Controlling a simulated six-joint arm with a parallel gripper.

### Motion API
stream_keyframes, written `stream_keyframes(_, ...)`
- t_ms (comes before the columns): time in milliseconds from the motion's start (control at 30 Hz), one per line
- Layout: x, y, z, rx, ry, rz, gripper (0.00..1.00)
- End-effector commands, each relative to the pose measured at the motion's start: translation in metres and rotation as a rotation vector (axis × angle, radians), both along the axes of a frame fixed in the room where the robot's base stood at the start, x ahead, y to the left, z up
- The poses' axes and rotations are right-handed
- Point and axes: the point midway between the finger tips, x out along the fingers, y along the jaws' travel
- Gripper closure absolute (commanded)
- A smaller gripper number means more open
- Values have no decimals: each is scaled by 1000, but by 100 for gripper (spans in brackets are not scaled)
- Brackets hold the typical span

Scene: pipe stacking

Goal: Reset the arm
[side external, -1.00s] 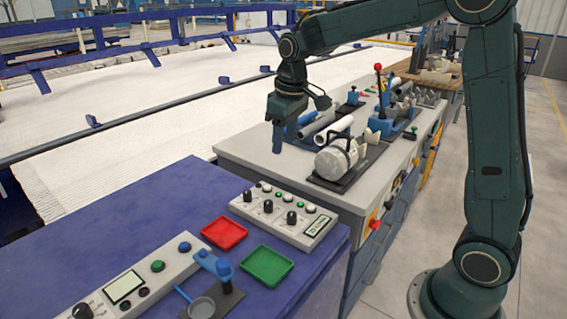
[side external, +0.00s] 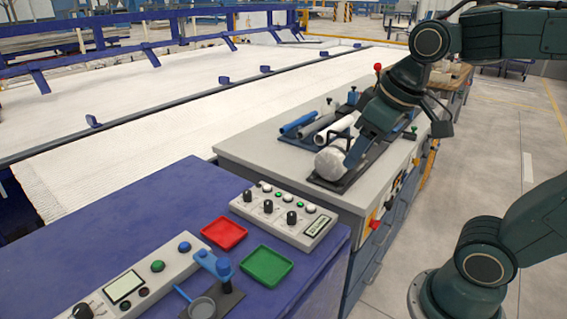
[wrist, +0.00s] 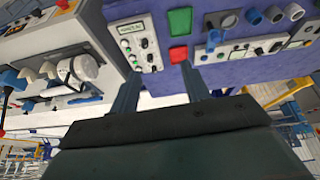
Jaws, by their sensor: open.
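My gripper (side external: 359,155) is at the end of the dark green arm, tilted down and to the left in the side view. It appears in front of the grey bench and overlaps the white cylinder fixture (side external: 330,161) in the picture. In the wrist view my gripper (wrist: 158,84) shows two blue-grey fingers spread apart with nothing between them.
A purple table (side external: 120,215) in front holds a red tray (side external: 224,233), a green tray (side external: 266,266) and control panels (side external: 285,215). A red-knobbed lever (side external: 378,68) rises behind the arm. Bare bench top (side external: 255,140) lies left of the fixtures.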

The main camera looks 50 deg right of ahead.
Motion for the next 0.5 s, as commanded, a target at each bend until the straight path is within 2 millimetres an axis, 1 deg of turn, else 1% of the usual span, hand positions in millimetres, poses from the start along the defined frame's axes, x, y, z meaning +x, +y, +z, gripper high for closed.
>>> stream_keyframes(33, -11, 2, -2, 3, -16, -4, 53)
stream_keyframes(200, -37, 4, -11, 16, -57, -19, 53)
stream_keyframes(333, -50, 6, -17, 22, -75, -26, 53)
stream_keyframes(500, -57, 6, -20, 26, -85, -30, 53)
